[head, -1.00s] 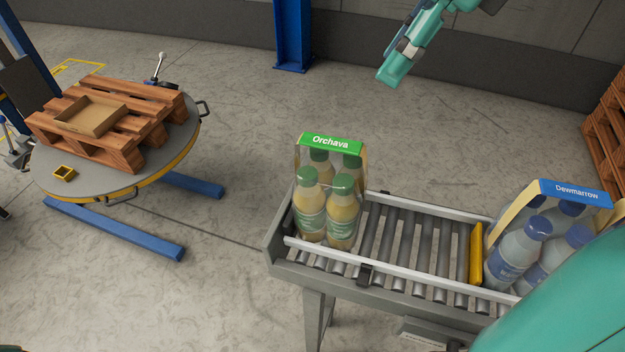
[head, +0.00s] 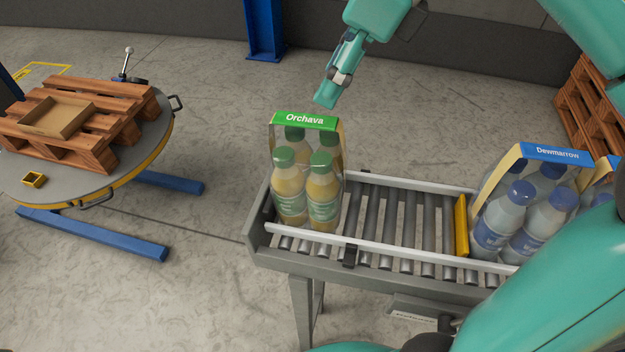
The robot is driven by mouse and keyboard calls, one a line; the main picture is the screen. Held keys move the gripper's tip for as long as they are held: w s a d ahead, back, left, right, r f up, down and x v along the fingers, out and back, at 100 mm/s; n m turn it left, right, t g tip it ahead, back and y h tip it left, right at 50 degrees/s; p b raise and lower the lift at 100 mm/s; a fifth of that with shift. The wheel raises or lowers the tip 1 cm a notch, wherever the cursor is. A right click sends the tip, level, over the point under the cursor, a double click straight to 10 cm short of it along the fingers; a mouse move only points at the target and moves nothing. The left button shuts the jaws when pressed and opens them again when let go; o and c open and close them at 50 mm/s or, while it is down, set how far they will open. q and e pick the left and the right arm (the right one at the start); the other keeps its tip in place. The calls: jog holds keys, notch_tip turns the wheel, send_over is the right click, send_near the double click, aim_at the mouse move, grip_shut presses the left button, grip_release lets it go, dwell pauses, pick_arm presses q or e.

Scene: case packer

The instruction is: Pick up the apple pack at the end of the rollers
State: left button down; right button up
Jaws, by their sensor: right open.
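The apple pack (head: 303,190) stands upright at the left end of the roller conveyor (head: 395,225). It holds several bottles of yellow juice with green caps under a green carrier top marked Orchava. My right gripper (head: 325,98) is above and just behind the pack's top, apart from it. It is open and holds nothing. It points down and to the left. My left gripper is not in view.
A yellow stop (head: 461,226) divides the rollers from blue Dewmarrow water packs (head: 535,205) at the right. Low side rails (head: 395,250) flank the rollers. A round turntable (head: 150,150) with a wooden pallet (head: 95,135) and cardboard tray (head: 57,117) stands at the left.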

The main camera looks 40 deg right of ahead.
aim_at(310, 119)
jog(key=shift+x, duration=4.35)
jog(key=shift+a, duration=0.1)
grip_shut()
jog(key=shift+r, duration=0.2)
